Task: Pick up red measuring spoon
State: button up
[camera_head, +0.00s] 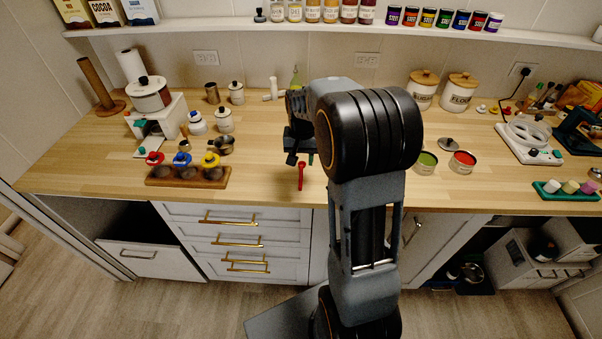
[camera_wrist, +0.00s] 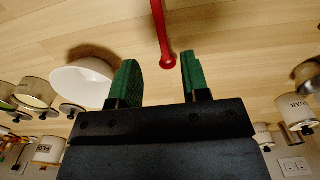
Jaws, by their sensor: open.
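The red measuring spoon (camera_head: 301,174) lies on the wooden counter near its front edge, below my gripper in the head view. In the wrist view the spoon's red handle (camera_wrist: 161,35) comes down from the top edge, and its rounded end lies in the gap between the fingers. The rest of the spoon is outside the wrist view. My gripper (camera_wrist: 160,75) has its two green fingers apart, with nothing clamped between them. In the head view my gripper (camera_head: 301,159) is partly hidden by my arm. I cannot tell its exact height above the counter.
A wooden rack (camera_head: 188,177) with red, blue and yellow-topped items stands at left. Open red and green tins (camera_head: 462,162) stand right of my arm. A white bowl (camera_wrist: 83,82) shows left of the fingers in the wrist view.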

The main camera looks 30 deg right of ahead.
aim_at(301, 176)
jog(key=shift+a+f+p, duration=0.1)
jog(key=shift+f+p, duration=0.4)
jog(key=shift+f, duration=3.2)
grip_shut()
